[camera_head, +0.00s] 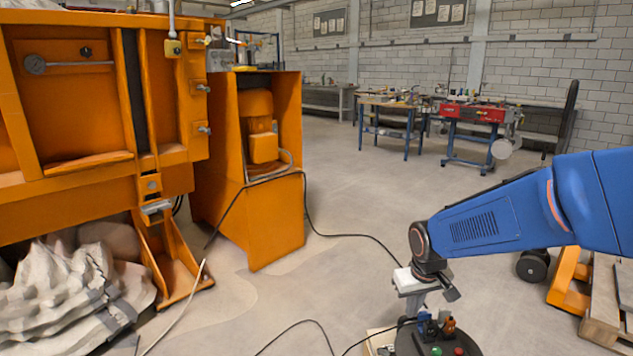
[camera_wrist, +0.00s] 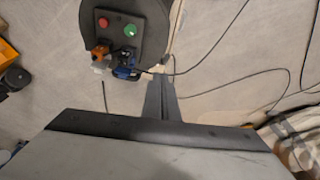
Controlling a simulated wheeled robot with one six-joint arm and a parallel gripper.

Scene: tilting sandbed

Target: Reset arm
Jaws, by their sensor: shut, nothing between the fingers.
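My blue arm (camera_head: 510,215) reaches in from the right edge of the head view and bends down at its dark joint. My gripper's fingers are not clear in the head view. In the wrist view my gripper (camera_wrist: 160,98) shows as dark fingers close together beyond a black bar and a pale body. It is shut and empty, above the concrete floor and touching nothing that I can see.
An orange sandbed machine (camera_head: 75,120) stands at the left, with a pale sand heap (camera_head: 65,290) below it. An orange cabinet (camera_head: 270,215) stands beside it. Cables cross the floor. A wooden pallet (camera_head: 605,300) is at the right.

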